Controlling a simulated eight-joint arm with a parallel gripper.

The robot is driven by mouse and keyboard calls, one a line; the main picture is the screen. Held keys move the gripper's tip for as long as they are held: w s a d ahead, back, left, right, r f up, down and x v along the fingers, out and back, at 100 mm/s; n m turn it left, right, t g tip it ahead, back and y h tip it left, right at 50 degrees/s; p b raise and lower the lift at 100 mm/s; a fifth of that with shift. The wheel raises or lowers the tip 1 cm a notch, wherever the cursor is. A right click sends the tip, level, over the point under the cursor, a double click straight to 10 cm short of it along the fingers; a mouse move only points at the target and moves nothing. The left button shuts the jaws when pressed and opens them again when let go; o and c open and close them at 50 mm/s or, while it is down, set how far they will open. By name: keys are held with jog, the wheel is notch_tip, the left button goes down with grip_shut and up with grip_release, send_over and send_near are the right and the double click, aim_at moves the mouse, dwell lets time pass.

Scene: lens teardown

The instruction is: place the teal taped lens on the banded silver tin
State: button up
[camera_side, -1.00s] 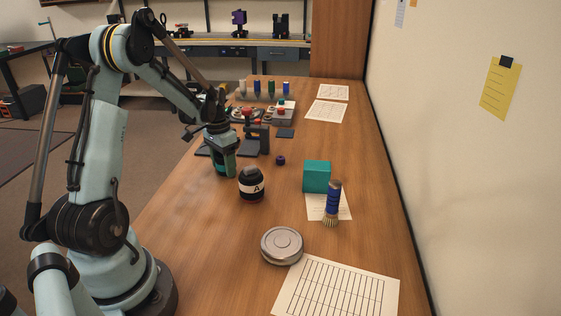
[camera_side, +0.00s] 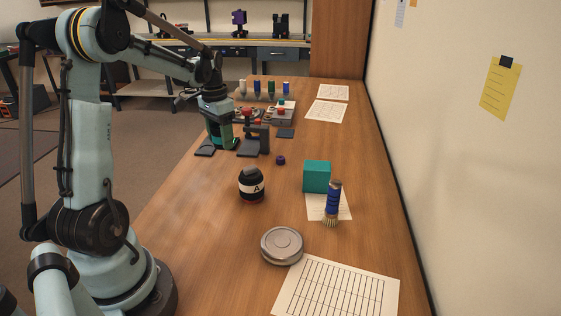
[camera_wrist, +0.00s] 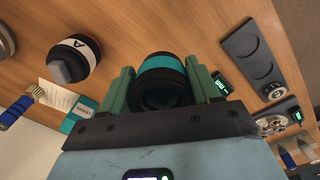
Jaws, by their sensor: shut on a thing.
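My gripper (camera_side: 221,141) is shut on the teal taped lens, a dark barrel with a teal band. In the wrist view the lens (camera_wrist: 162,66) sits between the two green fingers of my gripper (camera_wrist: 160,85). In the side view the fingers mostly hide it, and its height over the table is hard to tell. The silver tin (camera_side: 282,246), round with a ridged lid, lies flat toward the front of the table, well apart from my gripper. A grey rounded edge at the far left of the wrist view may be the tin.
A black lens (camera_side: 251,188) with a white "A" band stands between my gripper and the tin. A teal box (camera_side: 317,176) and a blue-handled brush (camera_side: 332,205) are to the right. A dark tray (camera_wrist: 255,58) and small stands are near my gripper. The front-left table is clear.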

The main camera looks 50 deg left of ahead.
jog(key=w+d+r, duration=0.1)
jog(key=d+r, duration=0.1)
jog(key=d, duration=0.9)
jog(key=w+d+r, duration=0.1)
jog(key=d+r, duration=0.2)
jog(key=d, duration=0.8)
jog(key=s+d+m, duration=0.1)
jog(key=s+d, duration=0.6)
jog(key=d, duration=0.3)
jog(key=s+d+m, duration=0.1)
jog(key=s+d, duration=0.6)
jog(key=d, duration=0.2)
send_over(280, 243)
notch_tip(280, 243, down, 6)
jog(key=shift+a+f, duration=0.1)
jog(key=shift+f, duration=2.2)
jog(key=shift+f, duration=0.15)
jog(key=o, duration=1.2)
jog(key=shift+c, duration=0.2)
